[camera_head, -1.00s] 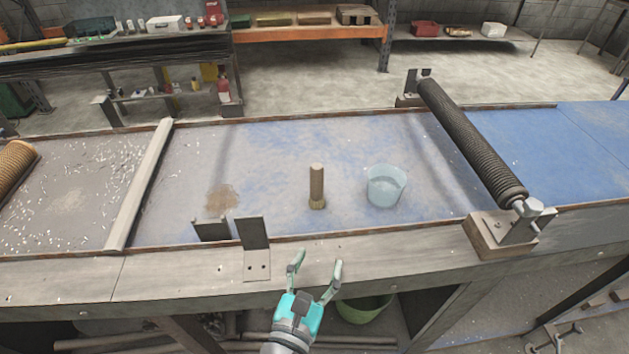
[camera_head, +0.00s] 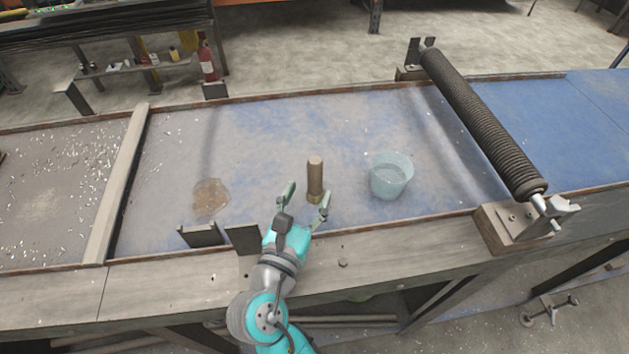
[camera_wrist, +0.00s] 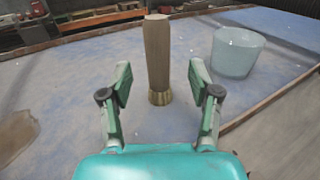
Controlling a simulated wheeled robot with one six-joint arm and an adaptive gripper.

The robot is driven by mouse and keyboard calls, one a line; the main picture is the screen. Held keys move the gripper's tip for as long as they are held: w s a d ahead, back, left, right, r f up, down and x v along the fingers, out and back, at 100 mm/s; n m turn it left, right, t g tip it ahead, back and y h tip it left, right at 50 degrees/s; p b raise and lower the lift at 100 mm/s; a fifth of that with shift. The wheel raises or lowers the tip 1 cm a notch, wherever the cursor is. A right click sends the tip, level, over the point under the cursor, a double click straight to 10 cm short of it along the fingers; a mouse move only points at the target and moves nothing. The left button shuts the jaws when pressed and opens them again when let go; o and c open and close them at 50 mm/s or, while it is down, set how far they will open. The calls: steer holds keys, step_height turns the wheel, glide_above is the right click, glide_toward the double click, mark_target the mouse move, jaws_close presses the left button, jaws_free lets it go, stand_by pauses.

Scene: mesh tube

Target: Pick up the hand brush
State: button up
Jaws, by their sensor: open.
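The hand brush (camera_head: 315,178) stands upright on the blue-grey bench top, with a brown handle on top and a yellowish bristle end at the bottom. It also stands upright in the wrist view (camera_wrist: 157,55), seen between and beyond my fingers. My gripper (camera_head: 306,191) is open and empty, just in front of the brush at the near side of the bench. In the wrist view my gripper (camera_wrist: 160,85) has a finger on either side of the brush's line, and the brush looks apart from both.
A translucent bucket (camera_head: 391,176) stands right of the brush. A brown patch (camera_head: 210,197) lies to the left. Dark upright brackets (camera_head: 201,235) stand at the near edge, left of my gripper. A ribbed roller (camera_head: 480,122) spans the bench at right. Bench beyond the brush is clear.

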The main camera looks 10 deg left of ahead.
mark_target(312, 179)
steer(key=shift+w+d+r, duration=0.1)
steer(key=shift+w+d, duration=0.15)
steer(key=shift+w, duration=1.25)
steer(key=shift+w+d+r, duration=0.1)
steer(key=shift+w+d, duration=0.1)
steer(key=shift+w, duration=1.3)
jaws_close()
